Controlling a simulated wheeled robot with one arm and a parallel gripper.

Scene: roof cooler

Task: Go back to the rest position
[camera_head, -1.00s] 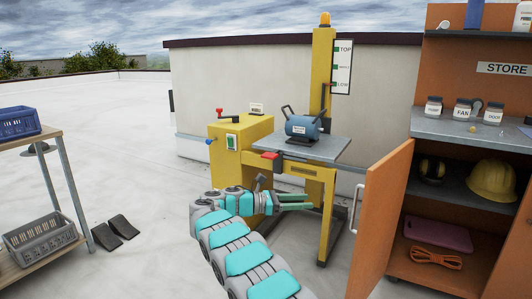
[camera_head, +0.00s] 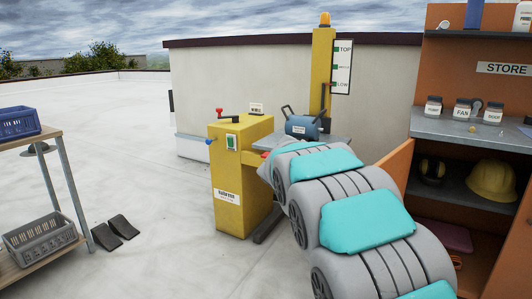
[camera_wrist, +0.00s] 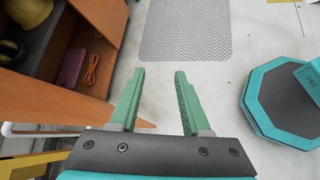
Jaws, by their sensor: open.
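My gripper (camera_wrist: 159,98) shows in the wrist view with its two green fingers apart and nothing between them. It points down over the pale roof floor, to the right of the open orange cabinet door (camera_wrist: 60,100). In the head view my arm runs across the right of the middle and hides the gripper. A blue motor (camera_head: 301,126) with handles sits on the grey platform (camera_head: 335,141) of the yellow lift, partly behind my arm.
The orange store cabinet (camera_head: 470,45) stands open at right, holding a yellow helmet (camera_head: 492,181) and labelled jars. A yellow control box (camera_head: 240,178) stands in the middle. A shelf rack with a blue crate (camera_head: 17,123) and a grey crate (camera_head: 40,240) is at left.

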